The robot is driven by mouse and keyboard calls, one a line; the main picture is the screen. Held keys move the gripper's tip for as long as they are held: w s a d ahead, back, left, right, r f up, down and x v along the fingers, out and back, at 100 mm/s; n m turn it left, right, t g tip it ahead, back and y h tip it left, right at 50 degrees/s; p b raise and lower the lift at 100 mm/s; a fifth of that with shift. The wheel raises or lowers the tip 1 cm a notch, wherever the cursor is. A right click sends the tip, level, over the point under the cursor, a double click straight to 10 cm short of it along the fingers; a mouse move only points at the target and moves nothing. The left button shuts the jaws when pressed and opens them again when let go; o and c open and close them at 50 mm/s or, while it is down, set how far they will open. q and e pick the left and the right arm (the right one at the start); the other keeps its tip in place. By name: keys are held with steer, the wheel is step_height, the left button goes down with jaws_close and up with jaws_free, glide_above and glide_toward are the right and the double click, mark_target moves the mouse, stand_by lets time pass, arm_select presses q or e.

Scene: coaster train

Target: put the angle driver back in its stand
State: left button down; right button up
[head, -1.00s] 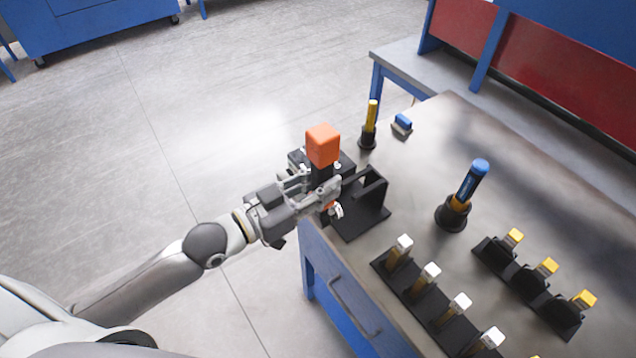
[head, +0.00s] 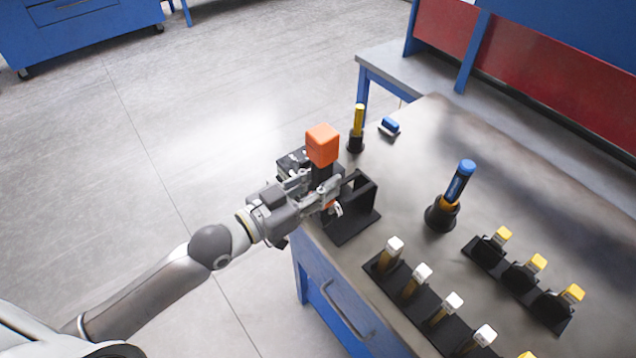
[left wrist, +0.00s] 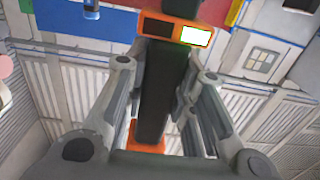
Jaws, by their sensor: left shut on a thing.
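The angle driver (head: 322,146) has an orange block on top and a dark body. My left gripper (head: 324,192) is shut on its dark body and holds it upright at the near left edge of the bench. The left wrist view shows the dark grip (left wrist: 157,95) between both fingers, with orange parts at both ends. A black stand (head: 362,222), a base plate with an upright frame, is just right of the gripper. The fingers partly hide the driver's lower end and the stand's left side, so I cannot tell if they touch. My right gripper is out of view.
On the metal bench (head: 420,150), a blue-topped tool in a round holder (head: 441,216) stands right of the stand. Racks of white-topped (head: 412,290) and yellow-topped (head: 520,272) tools fill the front right. A yellow tool (head: 357,120) and a small blue item (head: 389,126) are behind.

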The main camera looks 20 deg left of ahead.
arm_select(q)
steer(key=x, duration=0.6)
steer(key=shift+w+r+p, duration=0.15)
steer(key=shift+r+p, duration=0.25)
stand_by(2.1)
steer(key=shift+d+f+b, duration=0.15)
steer(key=shift+f+b, duration=0.4)
steer(key=shift+f, duration=0.35)
stand_by(1.2)
steer(key=c, duration=1.1)
jaws_free()
steer(key=shift+c, duration=0.2)
steer(key=v, duration=1.2)
steer(key=shift+f, duration=0.2)
